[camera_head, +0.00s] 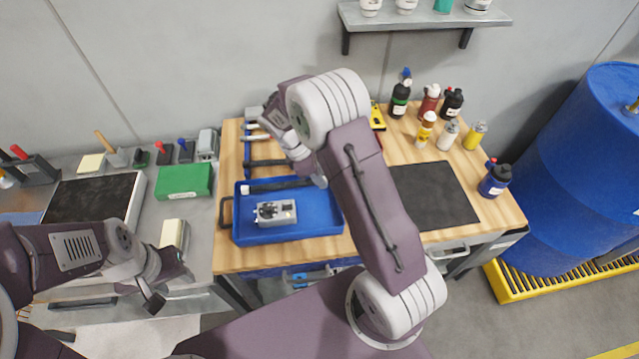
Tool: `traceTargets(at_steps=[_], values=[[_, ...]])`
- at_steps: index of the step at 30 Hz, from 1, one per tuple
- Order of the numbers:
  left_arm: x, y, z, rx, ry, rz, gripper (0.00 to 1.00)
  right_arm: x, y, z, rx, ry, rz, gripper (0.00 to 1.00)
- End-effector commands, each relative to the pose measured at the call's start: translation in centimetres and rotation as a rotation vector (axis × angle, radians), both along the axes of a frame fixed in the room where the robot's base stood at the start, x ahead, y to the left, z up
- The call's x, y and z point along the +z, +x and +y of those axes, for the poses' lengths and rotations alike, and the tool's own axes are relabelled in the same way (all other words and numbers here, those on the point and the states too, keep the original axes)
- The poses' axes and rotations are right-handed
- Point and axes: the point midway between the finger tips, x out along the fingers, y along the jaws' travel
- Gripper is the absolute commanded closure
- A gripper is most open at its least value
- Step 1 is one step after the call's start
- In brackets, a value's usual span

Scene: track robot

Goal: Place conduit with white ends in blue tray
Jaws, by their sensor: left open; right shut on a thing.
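The conduit (275,187) is a dark bar with a white left end. It lies across the back part of the blue tray (238,232) as seen from above. I cannot tell whether it rests on the tray floor or is just above it. My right gripper (318,180) reaches down at the conduit's right end and is shut on it; the wrist partly hides the fingers and that end. My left gripper (173,290) is open and empty, low at the left in front of the grey bench.
A grey device with a black knob (275,212) sits in the tray's front part. Tools lie behind the tray on the wooden table (355,250). Bottles (428,128) stand at the back right, near a black mat (432,195). A green box (184,181) stands left.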

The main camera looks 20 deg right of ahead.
Motion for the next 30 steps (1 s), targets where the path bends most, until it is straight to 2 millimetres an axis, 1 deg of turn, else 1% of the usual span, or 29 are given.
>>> traceTargets(at_steps=[3,5,15,16,17,30], values=[[-0.1,0.0,0.0,0.0,0.0,0.0,0.56,-2.3,-0.1,0.0,0.001,0.001,0.006,1.0],[-0.1,0.0,0.0,0.0,0.0,0.0,0.56,-3.1,-0.1,0.0,0.0,-0.001,0.005,1.0],[-0.2,0.0,0.0,0.0,0.0,0.0,0.56,-3.7,-0.1,0.0,0.001,0.0,0.001,1.0],[-0.2,0.0,0.0,0.0,0.0,0.0,0.56,-3.7,-0.1,0.0,0.001,0.0,0.001,0.76],[-0.2,0.0,0.0,0.0,0.0,0.0,0.56,-3.6,0.0,0.0,0.001,0.0,0.0,0.7],[-0.2,0.0,0.0,0.0,0.0,0.0,0.56,-3.6,0.0,0.0,0.001,0.0,0.001,0.7]])
